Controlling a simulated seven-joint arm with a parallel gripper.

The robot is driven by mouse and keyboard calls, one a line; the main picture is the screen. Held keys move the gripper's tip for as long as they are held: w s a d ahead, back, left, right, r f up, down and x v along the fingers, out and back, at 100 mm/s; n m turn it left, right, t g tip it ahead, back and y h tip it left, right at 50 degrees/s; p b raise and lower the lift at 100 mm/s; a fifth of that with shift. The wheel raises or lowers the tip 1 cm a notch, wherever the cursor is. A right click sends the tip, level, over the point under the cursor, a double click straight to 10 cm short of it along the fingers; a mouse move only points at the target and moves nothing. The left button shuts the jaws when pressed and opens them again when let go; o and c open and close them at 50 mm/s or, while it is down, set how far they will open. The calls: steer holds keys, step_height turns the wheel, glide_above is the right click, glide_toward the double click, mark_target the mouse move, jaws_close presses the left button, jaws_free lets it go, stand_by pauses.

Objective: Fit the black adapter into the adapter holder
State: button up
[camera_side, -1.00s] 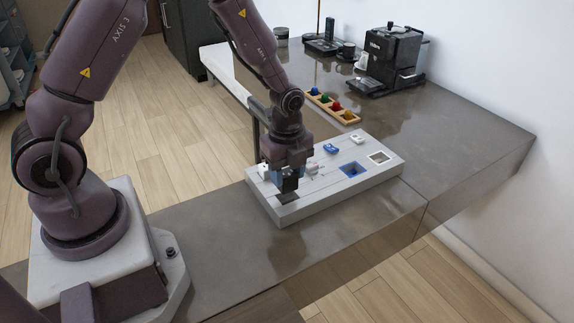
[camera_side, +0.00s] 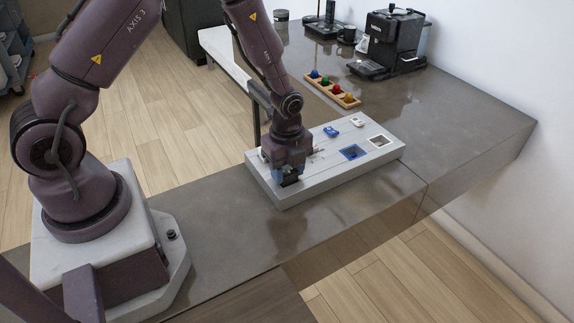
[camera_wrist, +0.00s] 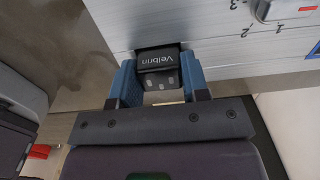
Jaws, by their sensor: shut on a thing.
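The black adapter (camera_wrist: 160,68), marked "Velbrin", is between the two blue fingers of my gripper (camera_wrist: 160,85) in the wrist view. My gripper is shut on it. In the side view my gripper (camera_side: 287,182) is low at the near left end of the grey-white adapter holder (camera_side: 330,178), over the spot of its dark pocket. A dark edge shows around the adapter's far side in the wrist view. My gripper hides the pocket in the side view, so I cannot tell how deep the adapter sits.
The holder also has a blue-rimmed pocket (camera_side: 354,153) and a white-rimmed pocket (camera_side: 380,140). A blue adapter (camera_side: 330,131) and a white adapter (camera_side: 357,121) lie behind them. A wooden tray of coloured pieces (camera_side: 333,91) and a coffee machine (camera_side: 390,45) stand farther back. The front counter is clear.

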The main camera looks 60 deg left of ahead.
mark_target(287, 169)
steer(key=o, duration=1)
step_height(287, 169, up, 13)
steer(key=shift+f, duration=0.1)
stand_by(0.5)
